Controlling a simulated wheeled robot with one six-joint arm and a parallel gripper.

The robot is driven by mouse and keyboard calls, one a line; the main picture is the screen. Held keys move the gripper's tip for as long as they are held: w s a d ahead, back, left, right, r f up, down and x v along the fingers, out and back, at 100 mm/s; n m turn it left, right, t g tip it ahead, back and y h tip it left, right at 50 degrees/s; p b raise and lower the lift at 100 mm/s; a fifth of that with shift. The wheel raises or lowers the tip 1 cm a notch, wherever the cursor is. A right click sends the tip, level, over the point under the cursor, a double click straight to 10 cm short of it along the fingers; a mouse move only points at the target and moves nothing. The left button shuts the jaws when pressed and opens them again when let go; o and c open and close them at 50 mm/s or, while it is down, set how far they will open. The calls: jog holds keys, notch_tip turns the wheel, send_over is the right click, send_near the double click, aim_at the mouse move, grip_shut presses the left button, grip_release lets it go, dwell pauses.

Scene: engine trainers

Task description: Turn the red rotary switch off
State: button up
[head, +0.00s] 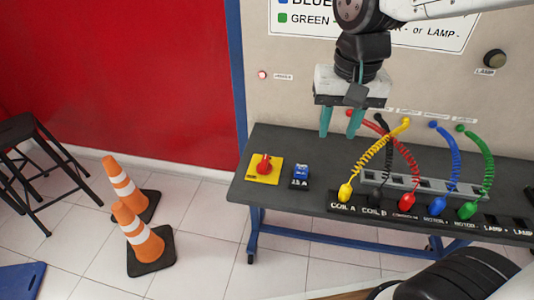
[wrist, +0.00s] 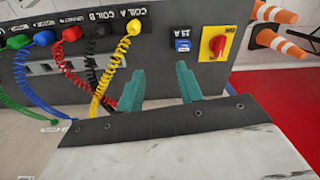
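The red rotary switch (head: 264,165) sits on a yellow plate (head: 254,178) at the left end of the dark bench top. In the wrist view the red switch (wrist: 218,46) is at the upper right, on its yellow plate. My gripper (head: 341,123) is above the bench, to the right of the switch and apart from it. Its two teal fingers are spread with nothing between them, also in the wrist view (wrist: 160,88).
A blue 15 A breaker (head: 301,173) sits just right of the switch. Coiled yellow, black, red, blue (head: 456,165) and green cables arch over the bench (head: 290,140). A white panel stands behind. Two orange cones (head: 138,230) and a stool (head: 35,150) are on the floor at left.

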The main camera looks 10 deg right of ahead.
jog(key=m, duration=0.2)
send_over(264, 161)
jog(key=shift+g, duration=0.3)
notch_tip(264, 161, down, 7)
jog(key=shift+s+r, duration=0.1)
notch_tip(264, 161, down, 8)
jog(key=shift+r, duration=0.2)
grip_shut()
